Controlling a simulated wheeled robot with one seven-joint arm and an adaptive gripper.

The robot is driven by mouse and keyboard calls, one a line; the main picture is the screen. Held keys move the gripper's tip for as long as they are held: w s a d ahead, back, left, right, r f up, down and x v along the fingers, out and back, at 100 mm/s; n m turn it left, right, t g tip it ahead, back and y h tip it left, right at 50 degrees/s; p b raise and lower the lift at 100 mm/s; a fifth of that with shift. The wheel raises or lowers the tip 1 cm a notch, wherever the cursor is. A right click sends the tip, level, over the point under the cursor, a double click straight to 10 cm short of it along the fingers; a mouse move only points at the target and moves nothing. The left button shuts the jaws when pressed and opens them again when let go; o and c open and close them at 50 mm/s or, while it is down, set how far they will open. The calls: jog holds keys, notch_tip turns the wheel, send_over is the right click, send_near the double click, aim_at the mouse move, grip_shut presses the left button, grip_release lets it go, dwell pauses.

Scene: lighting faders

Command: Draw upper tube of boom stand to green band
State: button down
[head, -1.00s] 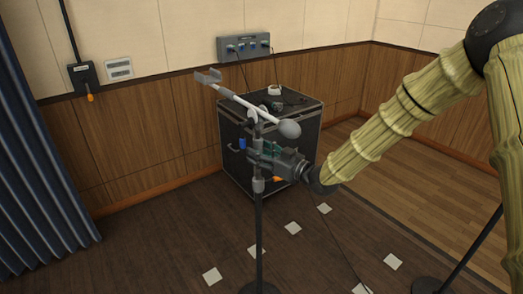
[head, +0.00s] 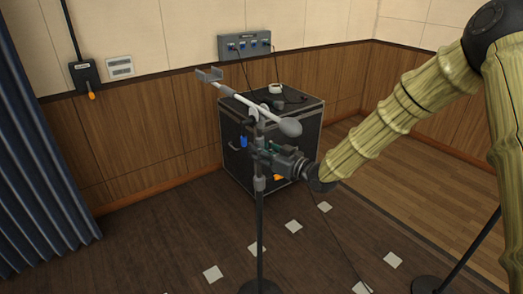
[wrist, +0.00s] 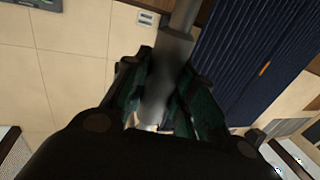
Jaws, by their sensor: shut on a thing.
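The boom stand (head: 260,225) stands upright on a round base in the head view. Its boom slants across the top, with a grey forked end at upper left and a grey rounded weight (head: 290,127) at lower right. My gripper (head: 263,158) reaches in from the right and is shut on the upper tube (head: 259,136), above the grey collar (head: 260,183). In the wrist view the grey upper tube (wrist: 172,50) runs between my green-padded fingers (wrist: 160,98). I cannot make out a green band; the fingers cover part of the tube.
A black case (head: 235,145) with small items on top stands close behind the stand. A blue curtain (head: 40,150) hangs at left. White floor marks (head: 293,226) surround the stand. Another stand's base (head: 428,285) is at lower right.

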notch_tip(320, 180, up, 16)
jog(key=p, duration=0.4)
jog(key=shift+w+f, duration=0.15)
jog(key=shift+f, duration=0.05)
jog(key=c, duration=1.5)
grip_release()
jog(key=o, duration=0.3)
jog(key=shift+w+f, duration=0.1)
jog(key=shift+f, duration=0.15)
jog(key=shift+o, duration=0.2)
jog(key=shift+s+d+f, duration=0.1)
jog(key=shift+s+d, duration=0.1)
jog(key=shift+s, duration=0.1)
jog(key=v, duration=1.1)
jog(key=shift+d, duration=0.2)
